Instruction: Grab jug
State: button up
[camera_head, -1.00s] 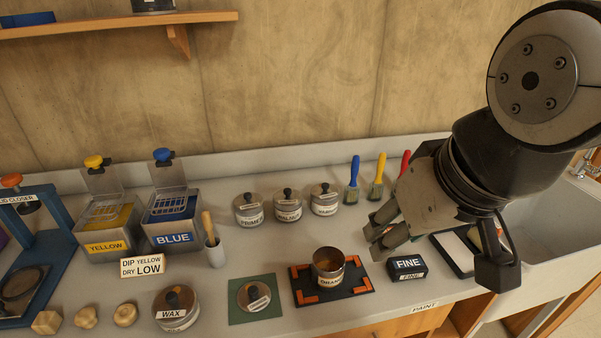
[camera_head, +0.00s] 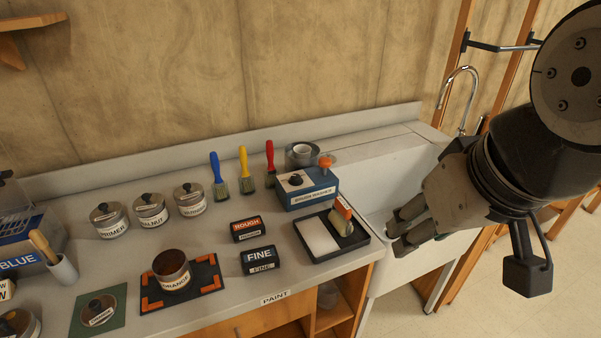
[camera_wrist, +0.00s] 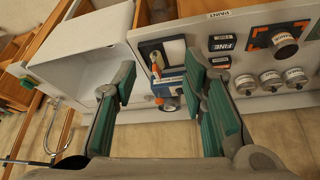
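I cannot make out a jug in either view. My gripper (camera_head: 402,230) is at the right of the head view, in front of and above the white sink (camera_head: 385,185). In the wrist view my gripper (camera_wrist: 160,75) has its two green-padded fingers spread apart with nothing held between them. The sink also shows in the wrist view (camera_wrist: 85,60), left of the fingers. Part of the sink's inside is hidden behind my gripper and arm in the head view.
The blue brush washer (camera_head: 308,190), a black tray (camera_head: 332,235) with a sponge-like block, sanding blocks (camera_head: 258,260), an open can (camera_head: 172,270) on a mat, lidded tins (camera_head: 150,210) and upright brushes (camera_head: 245,172) crowd the counter. A tap (camera_head: 462,95) rises behind the sink.

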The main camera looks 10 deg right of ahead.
aim_at(325, 302)
jog(key=k+l+u, duration=0.25)
jog(key=k+l, duration=0.15)
jog(key=k+l+u, duration=0.25)
jog(key=k+l, duration=0.2)
